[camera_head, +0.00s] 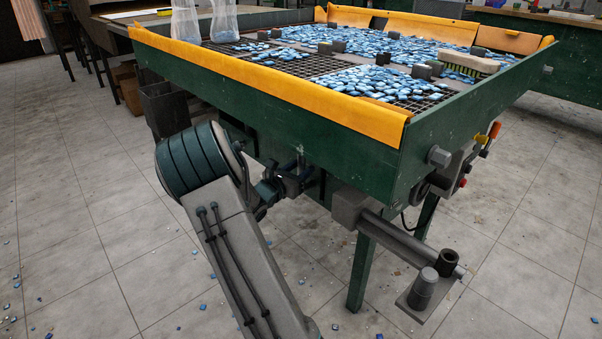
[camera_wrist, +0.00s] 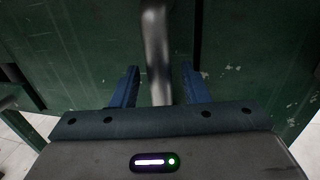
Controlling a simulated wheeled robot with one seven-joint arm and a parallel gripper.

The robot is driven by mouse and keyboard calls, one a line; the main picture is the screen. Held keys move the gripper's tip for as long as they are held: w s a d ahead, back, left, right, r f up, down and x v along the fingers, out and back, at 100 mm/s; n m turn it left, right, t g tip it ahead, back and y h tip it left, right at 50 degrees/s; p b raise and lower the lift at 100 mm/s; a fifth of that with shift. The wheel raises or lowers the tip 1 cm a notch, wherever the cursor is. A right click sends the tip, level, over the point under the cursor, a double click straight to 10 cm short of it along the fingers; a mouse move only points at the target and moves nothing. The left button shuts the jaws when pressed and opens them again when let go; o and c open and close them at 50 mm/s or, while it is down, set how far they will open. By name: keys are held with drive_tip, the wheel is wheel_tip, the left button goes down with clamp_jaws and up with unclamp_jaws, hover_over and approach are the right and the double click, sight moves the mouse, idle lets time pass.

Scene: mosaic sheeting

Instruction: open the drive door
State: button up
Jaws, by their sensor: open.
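The green side of the sorting table (camera_head: 270,115) faces my arm, and I take the drive door to be part of this green panelling. In the wrist view, a green panel (camera_wrist: 95,50) fills the background, with dark upright seams. A curved, shiny metal bar (camera_wrist: 156,50), likely the door's handle, runs down between my gripper's blue fingers (camera_wrist: 160,88). The fingers are open, one on each side of the bar, with gaps visible. In the head view, my gripper (camera_head: 303,177) is low at the green side; the handle there is mostly hidden by it.
Blue mosaic pieces (camera_head: 375,82) lie on the table's mesh top inside yellow edging (camera_head: 270,85). A grey bracket with a cylinder (camera_head: 422,290) juts from the near corner, right of my gripper. Controls (camera_head: 465,165) are on the right side. Tiled floor (camera_head: 70,210) is mostly clear.

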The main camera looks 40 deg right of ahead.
drive_tip(key=shift+d, duration=0.4)
